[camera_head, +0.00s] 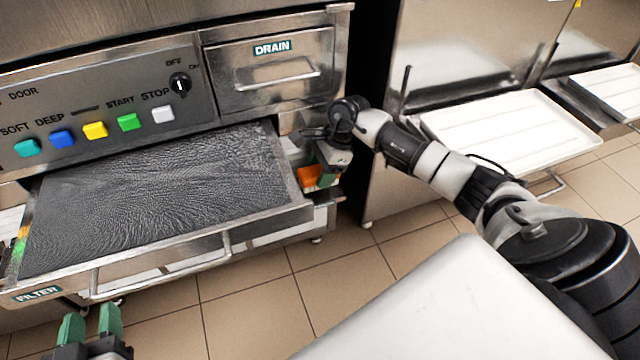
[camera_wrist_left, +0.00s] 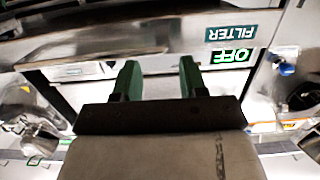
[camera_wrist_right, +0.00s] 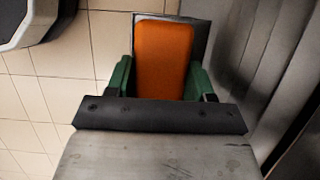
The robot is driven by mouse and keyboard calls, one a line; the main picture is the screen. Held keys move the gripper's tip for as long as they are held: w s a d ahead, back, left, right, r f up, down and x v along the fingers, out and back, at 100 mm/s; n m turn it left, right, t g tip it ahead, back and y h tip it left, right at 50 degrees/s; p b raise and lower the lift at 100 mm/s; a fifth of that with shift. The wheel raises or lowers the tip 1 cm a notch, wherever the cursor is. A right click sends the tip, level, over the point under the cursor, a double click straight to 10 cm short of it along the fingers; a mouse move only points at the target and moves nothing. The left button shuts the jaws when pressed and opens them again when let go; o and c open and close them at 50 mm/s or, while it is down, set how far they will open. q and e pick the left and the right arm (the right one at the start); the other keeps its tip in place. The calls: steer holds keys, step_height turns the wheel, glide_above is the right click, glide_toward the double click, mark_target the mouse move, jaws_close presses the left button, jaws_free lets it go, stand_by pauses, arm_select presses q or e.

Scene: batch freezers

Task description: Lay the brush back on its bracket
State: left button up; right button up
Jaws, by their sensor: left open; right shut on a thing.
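The brush shows as an orange block (camera_wrist_right: 163,60) between the green fingers of my right gripper (camera_wrist_right: 160,78) in the right wrist view. In the head view its orange part (camera_head: 310,177) is low at the right side of the open filter drawer. My right gripper (camera_head: 322,172) is shut on it. A grey plate (camera_wrist_right: 199,38) shows just behind the orange part; I cannot tell whether it is the bracket or touches the brush. The brush's bristles are hidden. My left gripper (camera_head: 90,322) is open and empty in front of the drawer's left end; it also shows in the left wrist view (camera_wrist_left: 160,78).
The filter drawer (camera_head: 270,222), filled with dark mesh, is pulled out. Above it are coloured buttons (camera_head: 94,130), a knob (camera_head: 180,84) and the drain drawer (camera_head: 270,70). A white tray (camera_head: 515,128) juts out at the right. Tiled floor in front is clear.

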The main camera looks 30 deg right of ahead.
step_height(320, 180, down, 4)
steer(key=shift+r+b, duration=0.25)
steer(key=shift+b, duration=0.35)
arm_select(q)
steer(key=shift+w+d+r+t+h, duration=0.1)
steer(key=shift+r+t+h, duration=0.1)
steer(key=shift+r+t, duration=0.45)
steer(key=shift+s+d+r+t+h, duration=0.1)
steer(key=shift+d+r+t+h, duration=0.1)
steer(key=shift+r+t, duration=0.4)
steer(key=shift+w+d+r+t+h, duration=0.1)
steer(key=shift+r+t+h, duration=0.1)
steer(key=shift+r+t, duration=0.45)
arm_select(e)
steer(key=shift+w+f, duration=0.1)
steer(key=shift+f, duration=0.15)
arm_select(q)
steer(key=shift+r, duration=0.3)
arm_select(e)
steer(key=shift+f, duration=0.15)
steer(key=o, duration=0.9)
